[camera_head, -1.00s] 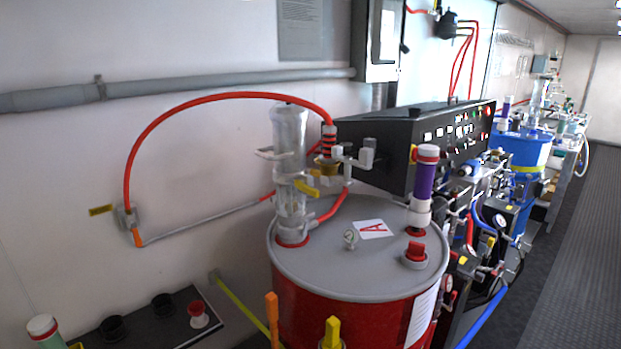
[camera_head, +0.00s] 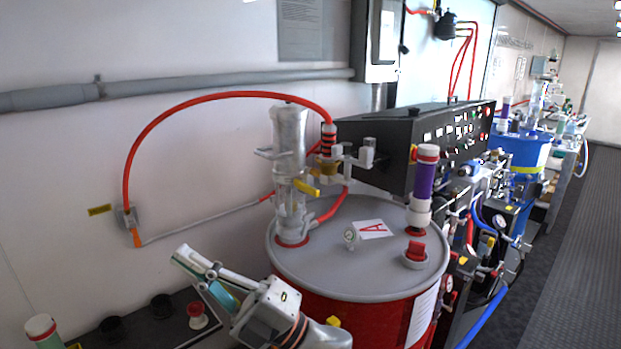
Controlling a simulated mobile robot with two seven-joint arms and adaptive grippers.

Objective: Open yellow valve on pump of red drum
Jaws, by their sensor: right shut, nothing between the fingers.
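The red drum (camera_head: 357,308) stands at the centre, with a grey lid. The pump (camera_head: 289,150), a clear upright cylinder with metal fittings, rises from the back left of the lid. The yellow valve (camera_head: 305,187) is a small handle on the pump's side, above the lid. My right gripper (camera_head: 187,259) is in front and left of the drum, lower than the valve and well apart from it. Its fingers are shut and empty, pointing up and left. My right wrist hides part of the drum's lower left. My left gripper is not in view.
A red hose (camera_head: 200,103) arches from the pump to a wall fitting. A purple-and-white cylinder (camera_head: 424,175) and a red cap (camera_head: 415,252) stand on the lid's right. A black control box (camera_head: 385,138) is behind. The space left of the pump is free.

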